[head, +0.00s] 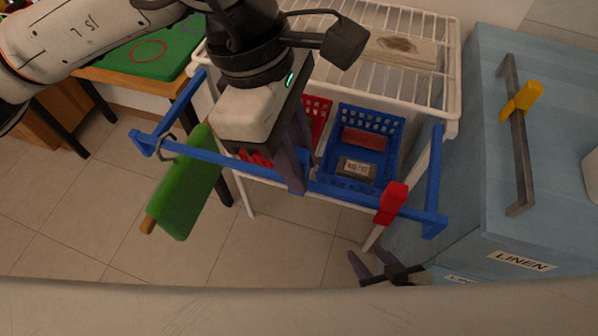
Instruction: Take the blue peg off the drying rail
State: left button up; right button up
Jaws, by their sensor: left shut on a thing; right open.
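The blue drying rail (235,162) runs across the front of a white wire rack. My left gripper (297,183) reaches down from above to the middle of the rail, and its dark fingers are shut there. The blue peg does not show clearly. It appears to be between these fingers, mostly hidden by them and hard to tell from the rail of similar colour. My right gripper (372,268) is open and empty, low in the picture below the right part of the rail.
A red peg (391,202) sits on the rail's right part. A blue basket (385,125) and a red basket (318,112) stand behind. A yellow peg (527,97) is on the blue cabinet's handle (517,150).

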pick_arm(q)
jog(key=shift+d+p+v, duration=0.2)
jog(key=shift+p+v, duration=0.15)
jog(key=shift+v, duration=0.5)
jog(key=shift+d+p+v, duration=0.15)
jog(key=shift+p+v, duration=0.15)
jog(key=shift+v, duration=0.5)
jog(key=shift+d+p+v, duration=0.2)
jog(key=shift+p+v, duration=0.15)
jog(key=shift+v, duration=0.5)
jog(key=shift+s+r, duration=0.1)
